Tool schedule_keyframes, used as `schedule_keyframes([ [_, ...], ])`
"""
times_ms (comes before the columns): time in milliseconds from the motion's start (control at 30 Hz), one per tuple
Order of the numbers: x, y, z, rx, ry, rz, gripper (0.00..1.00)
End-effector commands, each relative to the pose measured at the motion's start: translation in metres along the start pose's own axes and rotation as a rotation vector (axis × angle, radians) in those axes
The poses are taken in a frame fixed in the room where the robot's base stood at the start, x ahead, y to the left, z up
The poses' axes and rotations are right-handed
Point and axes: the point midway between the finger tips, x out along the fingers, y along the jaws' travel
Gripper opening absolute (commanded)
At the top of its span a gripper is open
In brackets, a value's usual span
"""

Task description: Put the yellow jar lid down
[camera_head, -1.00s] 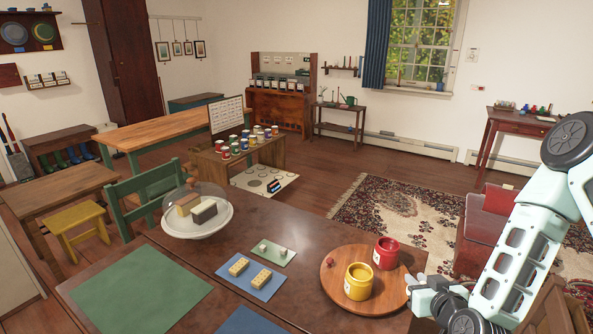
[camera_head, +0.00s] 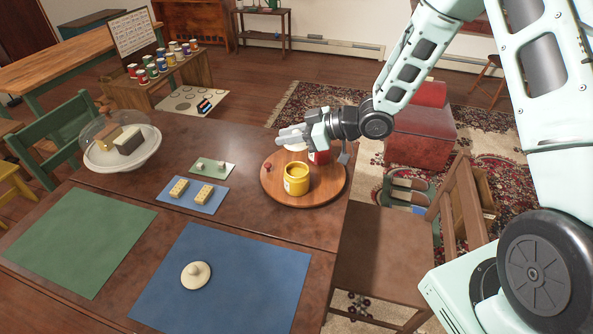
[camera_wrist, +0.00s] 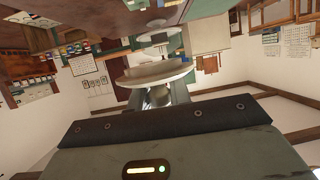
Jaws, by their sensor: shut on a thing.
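My gripper (camera_head: 294,133) is over the back of the round wooden board (camera_head: 271,187), shut on a pale, cream jar lid. In the wrist view the lid (camera_wrist: 155,76) is a wide disc between my fingers; in the head view only a sliver (camera_head: 296,147) shows below the gripper. The yellow jar (camera_head: 297,181) stands open on the board, in front of the gripper. The red jar (camera_head: 319,157) stands behind it, mostly hidden by my gripper. Another cream lid with a knob (camera_head: 196,274) lies on the blue mat (camera_head: 245,275). Neither lid shows any yellow.
A small red ball (camera_head: 266,167) is on the board's left edge. Left of the board are a small green mat (camera_head: 208,172) with two knobs and a blue mat (camera_head: 192,203) with two yellow blocks. A glass-domed stand (camera_head: 122,160) is farther left. A large green mat (camera_head: 80,240) is empty.

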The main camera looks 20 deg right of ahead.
Motion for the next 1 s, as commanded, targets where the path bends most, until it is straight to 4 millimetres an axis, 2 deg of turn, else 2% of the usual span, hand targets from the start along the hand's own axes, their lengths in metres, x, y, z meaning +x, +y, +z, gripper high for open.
schedule_keyframes([
  [267,0.0,0.004,-0.003,-0.057,0.001,-0.136,0.0],
  [667,0.0,0.004,-0.003,-0.062,0.002,-0.154,0.0],
  [767,0.004,0.004,0.006,-0.058,0.001,-0.155,0.0],
  [1000,0.019,0.004,0.042,-0.058,0.002,-0.154,0.0],
])
